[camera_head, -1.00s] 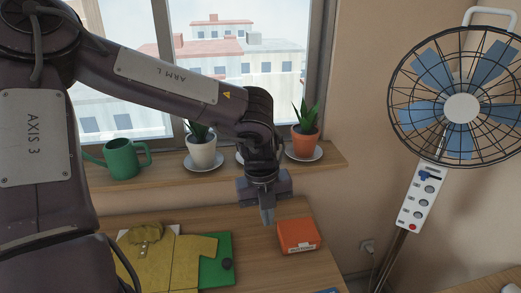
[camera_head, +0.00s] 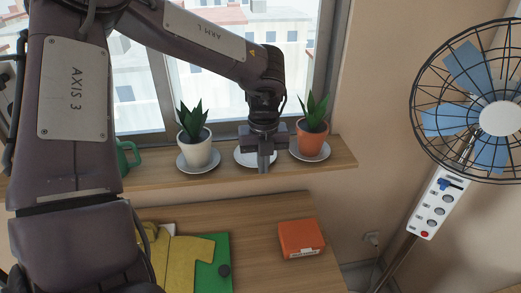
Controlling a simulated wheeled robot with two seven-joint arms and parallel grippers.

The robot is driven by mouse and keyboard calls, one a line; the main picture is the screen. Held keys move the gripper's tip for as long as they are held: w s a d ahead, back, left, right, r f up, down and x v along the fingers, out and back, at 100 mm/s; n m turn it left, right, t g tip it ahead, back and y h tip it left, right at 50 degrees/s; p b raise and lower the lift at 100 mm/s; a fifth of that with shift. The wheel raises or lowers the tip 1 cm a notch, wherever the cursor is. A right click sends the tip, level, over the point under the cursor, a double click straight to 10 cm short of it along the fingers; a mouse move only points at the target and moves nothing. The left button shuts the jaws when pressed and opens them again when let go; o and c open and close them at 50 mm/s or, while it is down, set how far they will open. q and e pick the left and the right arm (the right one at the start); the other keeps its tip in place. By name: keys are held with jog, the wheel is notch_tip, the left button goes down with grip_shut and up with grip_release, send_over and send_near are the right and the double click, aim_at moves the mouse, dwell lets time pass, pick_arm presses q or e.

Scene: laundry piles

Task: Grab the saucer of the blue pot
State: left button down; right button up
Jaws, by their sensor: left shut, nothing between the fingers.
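No blue pot shows. A white saucer (camera_head: 243,158) sits on the windowsill between the white pot (camera_head: 197,153) and the orange pot (camera_head: 312,142). My left gripper and forearm cover part of it, and any pot on it is hidden. My left gripper (camera_head: 264,164) points down, shut and empty, in front of the right part of this saucer in the picture. I cannot tell whether it touches. The white pot and the orange pot hold spiky green plants and stand on their own saucers. My right gripper is not in view.
The windowsill (camera_head: 343,158) is narrow, with a green watering can (camera_head: 123,157) at left, partly behind my arm. Below, a wooden table holds an orange box (camera_head: 300,238), a yellow shirt (camera_head: 186,262) and a green folded item (camera_head: 222,252). A fan (camera_head: 498,118) stands right.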

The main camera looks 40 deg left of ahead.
aim_at(255, 155)
pick_arm(q)
jog(key=w+a+p, duration=0.1)
jog(key=a, duration=0.1)
jog(key=w+a+p, duration=0.1)
jog(key=w+a, duration=0.1)
jog(key=shift+w, duration=0.1)
jog(key=shift+f+p, duration=0.3)
jog(key=shift+p, duration=0.1)
jog(key=shift+d+f+b, duration=0.1)
jog(key=shift+f+b, duration=0.45)
jog(key=shift+b, duration=0.25)
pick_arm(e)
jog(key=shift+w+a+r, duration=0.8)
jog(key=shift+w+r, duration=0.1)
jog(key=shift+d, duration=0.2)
